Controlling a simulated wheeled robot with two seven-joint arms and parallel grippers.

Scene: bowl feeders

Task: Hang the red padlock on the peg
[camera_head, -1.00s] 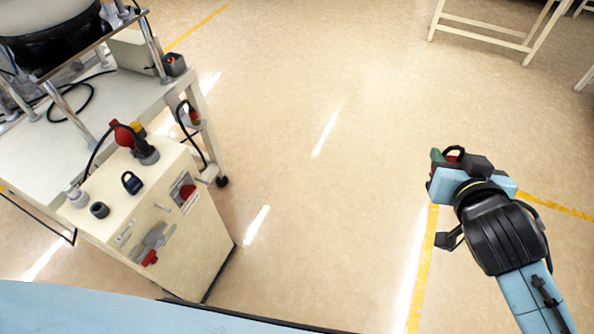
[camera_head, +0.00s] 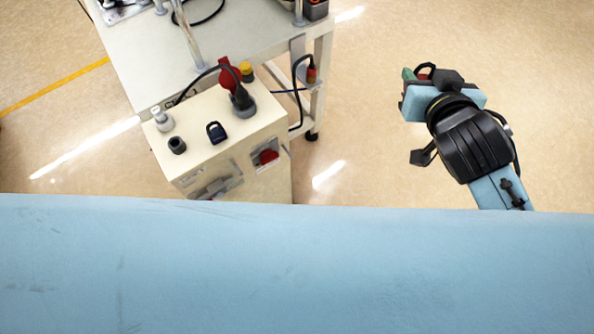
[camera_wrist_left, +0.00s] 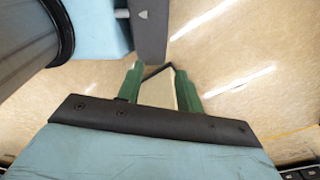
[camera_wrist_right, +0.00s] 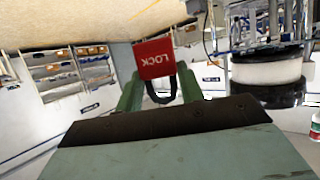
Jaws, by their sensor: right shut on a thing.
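The red padlock (camera_wrist_right: 155,58), marked LOCK, is between the green fingers of my right gripper (camera_wrist_right: 158,92) in the right wrist view. Its black shackle points toward the gripper's palm. In the head view my right gripper (camera_head: 416,76) is over open floor, right of the cabinet; the dark shackle shows at its tip. In the left wrist view my left gripper (camera_wrist_left: 160,88) has its green fingers apart, with a pale surface and a dark angled edge seen between them. The left gripper is out of the head view. I cannot make out the peg for certain.
Floor between cabinet and right gripper is clear.

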